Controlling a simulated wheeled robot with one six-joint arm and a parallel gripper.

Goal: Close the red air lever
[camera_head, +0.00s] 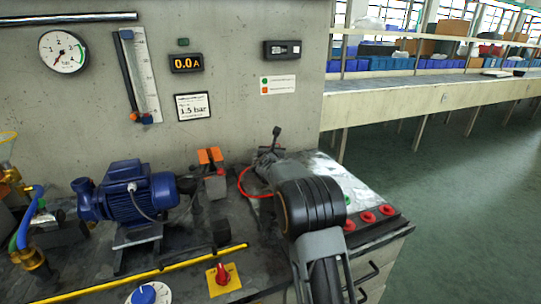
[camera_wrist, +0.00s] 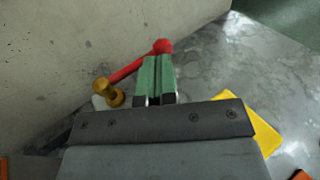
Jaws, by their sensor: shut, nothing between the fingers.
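The red air lever (camera_wrist: 128,70) shows in the wrist view close to the grey wall. It runs from a brass valve body (camera_wrist: 108,94) up and right to a round red knob at its end. My gripper (camera_wrist: 156,58) has green fingers that are together with nothing between them. The fingertips are right at the lever's knob end, just below the knob in the picture; I cannot tell if they touch. In the head view my arm reaches to the back right of the bench, and I cannot make out the lever there.
A blue pump motor (camera_head: 140,190) and an orange-topped part (camera_head: 210,157) stand left of my arm. A red rotary switch (camera_head: 222,275) on a yellow plate is at the front. Several red buttons (camera_head: 368,217) line the right edge. A yellow piece (camera_wrist: 250,120) lies right of my gripper.

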